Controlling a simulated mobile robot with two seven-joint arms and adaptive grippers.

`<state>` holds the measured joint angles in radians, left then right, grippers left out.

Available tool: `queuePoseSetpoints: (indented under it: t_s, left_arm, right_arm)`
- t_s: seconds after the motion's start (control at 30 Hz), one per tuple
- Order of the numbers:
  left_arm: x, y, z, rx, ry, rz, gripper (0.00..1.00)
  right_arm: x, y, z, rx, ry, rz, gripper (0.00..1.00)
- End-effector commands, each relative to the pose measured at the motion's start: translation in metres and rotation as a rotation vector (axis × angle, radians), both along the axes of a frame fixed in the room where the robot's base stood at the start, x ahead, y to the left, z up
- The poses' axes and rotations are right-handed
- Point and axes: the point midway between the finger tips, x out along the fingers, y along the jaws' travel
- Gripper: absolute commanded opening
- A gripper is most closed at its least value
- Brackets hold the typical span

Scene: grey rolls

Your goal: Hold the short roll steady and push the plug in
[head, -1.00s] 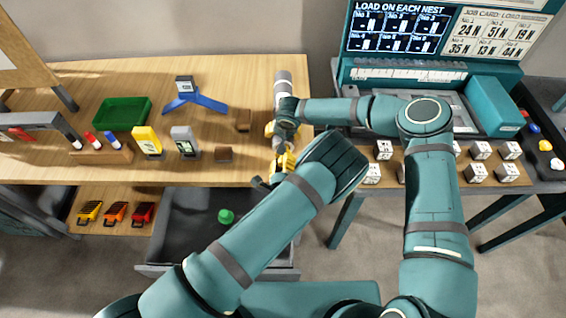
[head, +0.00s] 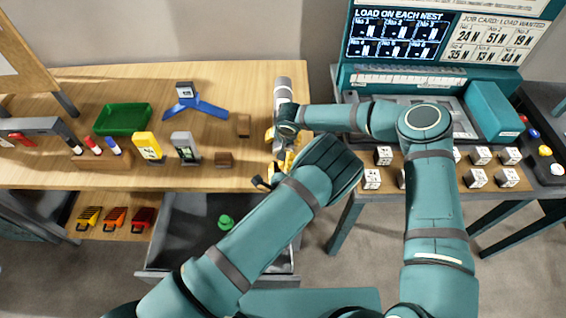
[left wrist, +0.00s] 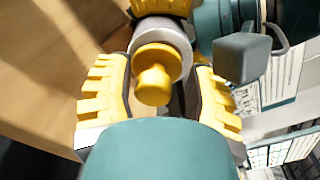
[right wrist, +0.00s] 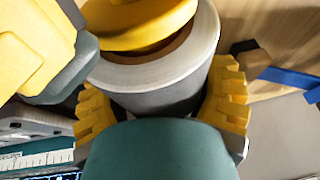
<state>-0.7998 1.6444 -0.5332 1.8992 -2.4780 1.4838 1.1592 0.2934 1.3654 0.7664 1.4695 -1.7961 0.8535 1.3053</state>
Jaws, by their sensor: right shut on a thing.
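The short grey roll (right wrist: 150,82) is gripped between the yellow fingers of my right gripper (right wrist: 165,105). The yellow plug (right wrist: 140,22) sits at the roll's open end, looking tilted, with some brown inside showing beside it. In the left wrist view the plug's flange and knob (left wrist: 154,82) face my left gripper (left wrist: 165,105). Its fingers stand apart on both sides of the plug, with no clear contact. In the head view both grippers are close together at the table's right end, and my arms hide most of the roll and plug.
A grey cylinder (head: 283,88) shows behind my right gripper; I cannot tell whether it is part of the held roll. An open drawer (head: 180,225) is below.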

Motion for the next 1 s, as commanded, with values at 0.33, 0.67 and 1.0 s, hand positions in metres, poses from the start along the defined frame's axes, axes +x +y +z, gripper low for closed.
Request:
queuePoseSetpoints:
  t_s: [0.33, 0.67, 1.0]
  left_arm:
    - [-0.002, 0.000, 0.000, 0.000, 0.001, 0.001, 0.55]
    - [-0.053, 0.002, 0.000, 0.001, 0.004, 0.000, 0.55]
    - [-0.110, 0.004, 0.001, 0.000, 0.002, 0.001, 0.55]
  right_arm:
    - [0.000, 0.000, 0.000, 0.000, -0.001, 0.000, 0.28]
    - [0.000, 0.000, 0.000, 0.000, -0.001, -0.001, 0.28]
    - [0.000, 0.000, 0.001, 0.000, -0.001, -0.001, 0.28]
